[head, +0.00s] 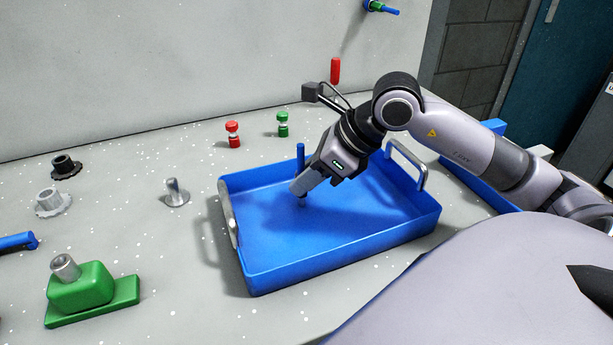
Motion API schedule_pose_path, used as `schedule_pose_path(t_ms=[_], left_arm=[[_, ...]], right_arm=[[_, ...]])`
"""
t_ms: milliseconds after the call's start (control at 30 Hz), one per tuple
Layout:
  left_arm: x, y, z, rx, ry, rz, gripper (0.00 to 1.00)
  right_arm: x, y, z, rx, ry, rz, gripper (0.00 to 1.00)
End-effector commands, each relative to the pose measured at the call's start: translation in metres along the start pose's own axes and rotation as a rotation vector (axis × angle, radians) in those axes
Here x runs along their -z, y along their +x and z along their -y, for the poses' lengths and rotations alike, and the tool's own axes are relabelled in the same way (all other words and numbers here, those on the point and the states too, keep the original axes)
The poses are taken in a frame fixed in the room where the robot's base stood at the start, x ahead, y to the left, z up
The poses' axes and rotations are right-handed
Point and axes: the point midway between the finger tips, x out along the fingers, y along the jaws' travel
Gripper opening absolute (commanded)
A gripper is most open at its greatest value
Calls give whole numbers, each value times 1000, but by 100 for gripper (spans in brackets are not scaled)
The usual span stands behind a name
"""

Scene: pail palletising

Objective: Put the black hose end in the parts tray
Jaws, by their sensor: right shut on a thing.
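A black flanged piece with a short stub (65,167), which looks like the black hose end, stands on the grey speckled surface at the far left. The blue parts tray (340,255) lies in the middle, with metal handles at its sides. My right gripper (300,187) is over the left part of the tray, shut on a slim blue rod (301,157). The rod stands about upright between the fingers, its lower end just below them. I cannot tell whether it touches the tray floor. My left gripper is not in view.
A grey flanged piece (52,201), a metal fitting (175,193) and a green block with a metal stub (82,287) stand left of the tray. Red (233,134) and green (283,124) pieces stand behind it. A blue piece (15,241) lies at the left edge.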

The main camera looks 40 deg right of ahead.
Motion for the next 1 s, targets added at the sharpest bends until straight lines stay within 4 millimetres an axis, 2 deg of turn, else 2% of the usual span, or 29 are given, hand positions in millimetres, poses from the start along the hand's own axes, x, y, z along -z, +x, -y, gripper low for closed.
schedule_pose_path(t_ms=[333,367,400,433,767,867,1000], left_arm=[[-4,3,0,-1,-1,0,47],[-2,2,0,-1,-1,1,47],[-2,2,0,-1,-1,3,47],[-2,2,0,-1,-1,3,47],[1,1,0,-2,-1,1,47],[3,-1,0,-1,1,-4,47],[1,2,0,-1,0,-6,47]], right_arm=[[3,4,0,0,0,1,0],[2,3,0,0,0,1,30],[2,2,0,0,0,1,43],[2,2,0,0,0,1,49],[0,1,0,0,0,0,49],[-1,-3,0,0,0,0,49],[1,-18,1,3,1,-1,49]])
